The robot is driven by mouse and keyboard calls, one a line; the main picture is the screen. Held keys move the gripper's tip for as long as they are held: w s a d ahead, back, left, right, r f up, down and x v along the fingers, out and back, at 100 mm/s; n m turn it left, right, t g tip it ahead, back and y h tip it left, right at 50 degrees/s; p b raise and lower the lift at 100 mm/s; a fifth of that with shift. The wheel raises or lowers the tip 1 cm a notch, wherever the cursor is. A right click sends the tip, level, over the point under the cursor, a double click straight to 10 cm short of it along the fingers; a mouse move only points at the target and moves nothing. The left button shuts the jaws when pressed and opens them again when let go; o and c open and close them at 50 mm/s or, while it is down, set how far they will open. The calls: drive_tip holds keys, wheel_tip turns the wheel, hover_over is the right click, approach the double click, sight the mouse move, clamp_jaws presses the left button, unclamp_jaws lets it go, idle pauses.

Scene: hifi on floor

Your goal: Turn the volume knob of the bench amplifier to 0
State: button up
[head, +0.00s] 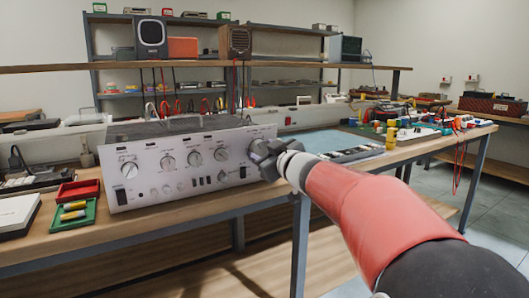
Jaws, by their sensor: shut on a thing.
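The bench amplifier (218,178) is a wide silver-faced unit with a dark top, standing on the wooden bench. Several round silver knobs sit along the upper part of its face, with small knobs and switches below. My gripper (262,151) is at the right end of the face, reached from the right by my red arm. It is shut on the knob there, which I take as the volume knob. The gripper hides most of this knob, so its pointer and scale cannot be read.
A red tray (78,190) and a green tray (75,214) with yellow parts lie left of the amplifier. A light blue mat (322,141) and a long dark device (358,154) lie to the right. Shelves (185,57) with equipment stand behind.

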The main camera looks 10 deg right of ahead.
drive_tip(key=n+b, duration=0.1)
drive_tip(key=n, duration=0.3)
drive_tip(key=shift+f+n, duration=0.15)
drive_tip(key=shift+n, duration=0.15)
drive_tip(key=n+b, duration=0.2)
drive_tip(key=n, duration=0.3)
drive_tip(key=shift+a+f, duration=0.1)
drive_tip(key=shift+f, duration=0.05)
drive_tip(key=n+b, duration=0.2)
drive_tip(key=n, duration=0.3)
drive_tip(key=shift+f+n, duration=0.1)
drive_tip(key=shift+n, duration=0.3)
drive_tip(key=shift+n+b, duration=1)
drive_tip(key=shift+n, duration=1.3)
drive_tip(key=o, duration=1)
